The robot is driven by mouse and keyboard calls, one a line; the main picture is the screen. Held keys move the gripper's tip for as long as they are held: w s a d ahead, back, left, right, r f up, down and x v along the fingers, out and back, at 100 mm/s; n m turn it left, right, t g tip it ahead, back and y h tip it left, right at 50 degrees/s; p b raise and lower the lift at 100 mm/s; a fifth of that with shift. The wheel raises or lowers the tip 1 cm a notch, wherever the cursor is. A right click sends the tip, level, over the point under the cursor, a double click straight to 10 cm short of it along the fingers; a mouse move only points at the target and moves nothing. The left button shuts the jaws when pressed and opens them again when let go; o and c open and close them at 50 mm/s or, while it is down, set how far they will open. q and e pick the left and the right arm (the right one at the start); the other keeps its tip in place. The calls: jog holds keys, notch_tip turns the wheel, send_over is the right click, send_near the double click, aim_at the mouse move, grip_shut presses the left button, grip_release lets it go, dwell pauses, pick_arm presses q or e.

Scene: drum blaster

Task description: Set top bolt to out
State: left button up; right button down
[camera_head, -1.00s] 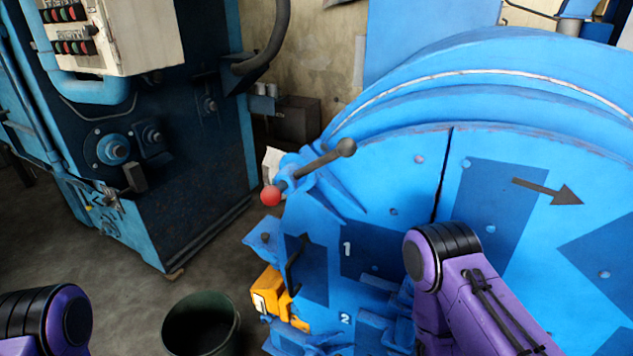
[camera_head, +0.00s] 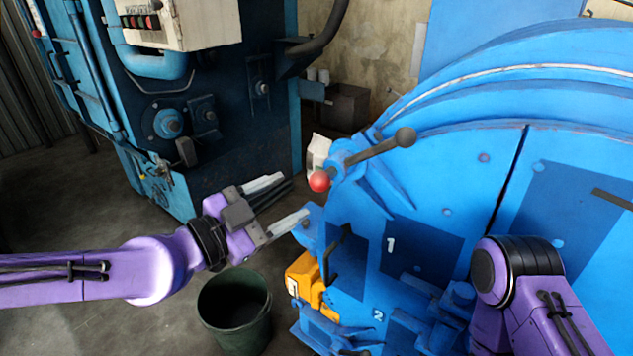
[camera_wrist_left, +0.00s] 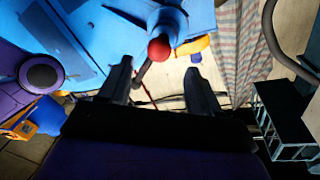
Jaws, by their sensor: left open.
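The top bolt is a dark bar handle (camera_head: 372,155) with a red ball at one end (camera_head: 318,181) and a dark knob at the other. It sits on the upper left edge of the blue drum machine (camera_head: 430,200). My left gripper (camera_head: 290,200) is open and empty, just left of and below the red ball. In the left wrist view the red ball (camera_wrist_left: 159,49) shows ahead, between and beyond the open fingers (camera_wrist_left: 160,85), apart from them. My right arm is in front of the drum at the lower right; its gripper is out of frame.
A dark green bin (camera_head: 235,310) stands on the floor below my left gripper. A yellow box (camera_head: 304,279) is on the drum's lower left side. A dark blue machine cabinet (camera_head: 215,110) stands behind my left arm. Open floor lies at the lower left.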

aim_at(318, 182)
pick_arm(q)
jog(key=p+x, duration=0.1)
jog(key=x, duration=0.7)
jog(key=shift+f+p, duration=0.1)
jog(key=shift+p, duration=0.2)
grip_shut()
jog(key=shift+w, duration=0.1)
